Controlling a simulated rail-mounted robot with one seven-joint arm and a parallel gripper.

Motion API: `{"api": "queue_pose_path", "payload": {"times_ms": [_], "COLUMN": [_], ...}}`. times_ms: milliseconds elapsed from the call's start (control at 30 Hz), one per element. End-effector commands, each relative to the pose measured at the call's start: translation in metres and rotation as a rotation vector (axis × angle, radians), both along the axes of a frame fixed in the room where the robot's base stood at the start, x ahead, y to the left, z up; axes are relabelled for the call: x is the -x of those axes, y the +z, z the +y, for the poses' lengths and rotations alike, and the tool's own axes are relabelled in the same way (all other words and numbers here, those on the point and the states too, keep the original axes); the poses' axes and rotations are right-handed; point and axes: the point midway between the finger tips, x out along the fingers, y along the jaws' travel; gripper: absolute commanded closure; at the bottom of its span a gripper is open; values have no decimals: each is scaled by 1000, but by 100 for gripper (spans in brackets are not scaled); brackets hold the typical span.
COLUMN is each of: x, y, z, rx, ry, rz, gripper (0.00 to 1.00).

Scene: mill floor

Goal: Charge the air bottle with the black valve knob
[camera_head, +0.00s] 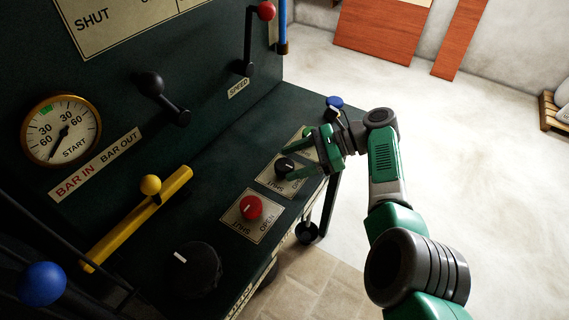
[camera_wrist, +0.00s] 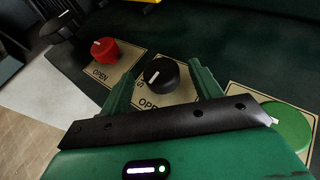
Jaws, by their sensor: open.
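The black valve knob (camera_head: 284,164) sits on a cream SHUT/OPEN plate on the console's sloping top. In the wrist view the black knob (camera_wrist: 161,74) lies between my gripper's green fingers, its white mark slanting to the lower left, toward a partly hidden S. My gripper (camera_head: 298,158) is open, with one finger on each side of the knob; I cannot tell whether either touches it. The gauge (camera_head: 62,130) marked START, at left, has its black needle pointing to the lower left, away from a green band at its upper left.
A red knob (camera_head: 251,207) sits on the neighbouring plate, and a green knob (camera_wrist: 288,126) on the other side. A large black knob (camera_head: 194,268), a yellow lever (camera_head: 150,185), a black lever (camera_head: 152,84) and a blue knob (camera_head: 334,101) stand around. Open floor lies right.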

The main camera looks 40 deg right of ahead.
Motion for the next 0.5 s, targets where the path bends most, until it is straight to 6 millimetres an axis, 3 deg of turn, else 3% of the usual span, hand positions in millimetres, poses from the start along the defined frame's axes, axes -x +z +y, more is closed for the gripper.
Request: {"api": "queue_pose_path", "payload": {"times_ms": [200,500], "x": [21,26], "y": [9,18], "z": [-30,-36], "rx": [2,1], "ry": [-1,0], "rz": [-1,1], "gripper": [36,36]}}
